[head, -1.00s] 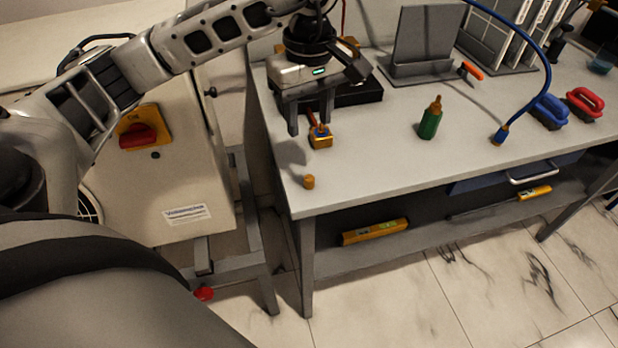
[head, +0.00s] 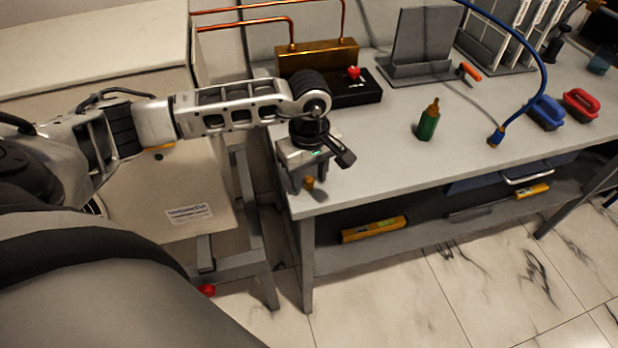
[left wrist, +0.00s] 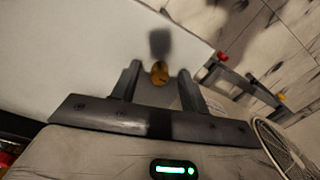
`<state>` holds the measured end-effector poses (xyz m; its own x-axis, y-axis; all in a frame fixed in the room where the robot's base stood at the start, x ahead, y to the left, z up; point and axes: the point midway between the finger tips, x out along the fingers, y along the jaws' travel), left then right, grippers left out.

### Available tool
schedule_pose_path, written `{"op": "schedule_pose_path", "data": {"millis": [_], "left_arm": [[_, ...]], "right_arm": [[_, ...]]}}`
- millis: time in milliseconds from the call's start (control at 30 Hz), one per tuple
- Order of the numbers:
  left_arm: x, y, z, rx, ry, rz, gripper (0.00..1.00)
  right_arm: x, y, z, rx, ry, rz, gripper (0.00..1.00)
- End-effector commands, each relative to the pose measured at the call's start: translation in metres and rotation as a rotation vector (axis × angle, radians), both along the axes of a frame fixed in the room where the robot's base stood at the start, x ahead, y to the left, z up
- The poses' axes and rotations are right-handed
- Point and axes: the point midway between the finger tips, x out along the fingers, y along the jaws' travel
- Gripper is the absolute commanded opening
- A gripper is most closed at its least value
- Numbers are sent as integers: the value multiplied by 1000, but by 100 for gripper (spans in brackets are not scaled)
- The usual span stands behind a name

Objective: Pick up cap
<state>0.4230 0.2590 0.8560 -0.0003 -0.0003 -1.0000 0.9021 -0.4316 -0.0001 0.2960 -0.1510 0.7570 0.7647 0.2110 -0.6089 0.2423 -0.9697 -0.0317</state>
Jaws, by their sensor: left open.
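The cap, a small orange-brown cylinder (head: 309,183), stands on the bench top near its front left corner. It also shows in the left wrist view (left wrist: 159,73), in the gap between the fingertips. My left gripper (head: 307,186) points down over that corner, with its fingers open on either side of the cap. Whether a finger touches the cap I cannot tell. My right gripper is in neither view.
A green bottle (head: 428,123) stands mid-bench. The bench's front edge is close.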

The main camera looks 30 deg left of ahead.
Motion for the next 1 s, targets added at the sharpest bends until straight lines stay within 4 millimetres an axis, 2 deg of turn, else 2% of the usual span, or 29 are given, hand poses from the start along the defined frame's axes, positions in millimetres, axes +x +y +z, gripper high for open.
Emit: {"op": "schedule_pose_path", "data": {"millis": [233,267,400,433,767,1000], "left_arm": [[0,0,-4,1,0,1,45],[0,0,-4,1,0,0,42],[0,0,-4,1,0,1,3],[0,0,-4,1,0,1,0],[0,0,-2,0,-1,1,0],[1,0,18,0,-7,1,0]], "right_arm": [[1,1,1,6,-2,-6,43],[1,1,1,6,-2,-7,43],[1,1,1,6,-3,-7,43],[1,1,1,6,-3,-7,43],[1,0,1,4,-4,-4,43],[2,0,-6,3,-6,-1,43]]}}
